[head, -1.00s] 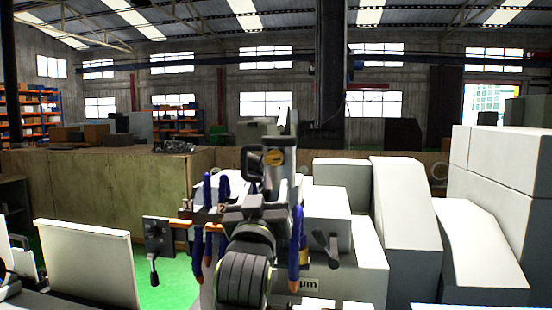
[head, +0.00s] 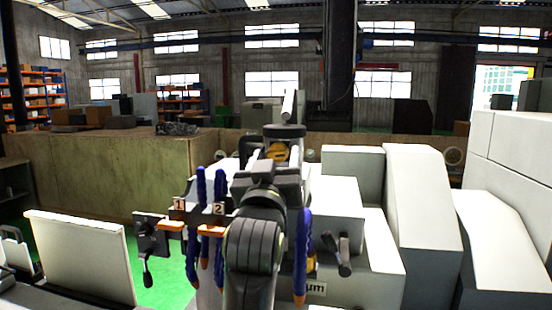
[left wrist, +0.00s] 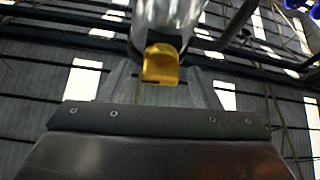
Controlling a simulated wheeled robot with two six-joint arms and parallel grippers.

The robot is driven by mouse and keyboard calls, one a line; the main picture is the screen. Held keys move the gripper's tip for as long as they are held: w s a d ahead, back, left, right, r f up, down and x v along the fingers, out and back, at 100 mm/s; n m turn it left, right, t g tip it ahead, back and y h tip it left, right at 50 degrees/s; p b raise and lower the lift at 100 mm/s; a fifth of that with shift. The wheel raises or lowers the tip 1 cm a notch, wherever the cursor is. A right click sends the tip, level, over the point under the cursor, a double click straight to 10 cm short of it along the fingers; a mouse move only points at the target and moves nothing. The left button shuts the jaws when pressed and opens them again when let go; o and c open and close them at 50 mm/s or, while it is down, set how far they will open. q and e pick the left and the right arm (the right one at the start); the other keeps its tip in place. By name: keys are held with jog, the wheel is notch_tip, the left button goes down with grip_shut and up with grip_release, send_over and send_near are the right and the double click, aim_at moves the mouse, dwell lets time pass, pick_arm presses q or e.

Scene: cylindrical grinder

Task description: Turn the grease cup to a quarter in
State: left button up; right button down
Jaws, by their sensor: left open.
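A yellow cap on a silver cylinder, which looks like the grease cup (left wrist: 161,66), shows in the upper middle of the left wrist view. In the head view a small yellow patch (head: 278,152) shows just beyond my left wrist, partly hidden by it. My left gripper (head: 282,138) points away from me, with its arm rising from the bottom middle. It is open, and the cap appears in front of it, between the grey finger shapes in the wrist view. I cannot tell whether the fingers touch it. My right gripper is not in view.
Blue hoses with orange tips (head: 219,190) stand close beside the left wrist. A lever (head: 338,255) on the pale machine housing (head: 412,215) is to the right. A crank on a plate (head: 148,245) and a white panel (head: 82,258) are to the left.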

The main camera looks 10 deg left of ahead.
pick_arm(q)
jog(key=shift+c, duration=1.7)
jog(key=c, duration=0.6)
jog(key=shift+a+m+h, duration=0.1)
jog(key=shift+m+h, duration=0.5)
jog(key=shift+m, duration=0.6)
jog(key=shift+c, duration=0.2)
jog(key=o, duration=1)
jog(key=shift+w, duration=0.15)
jog(key=shift+f, duration=0.15)
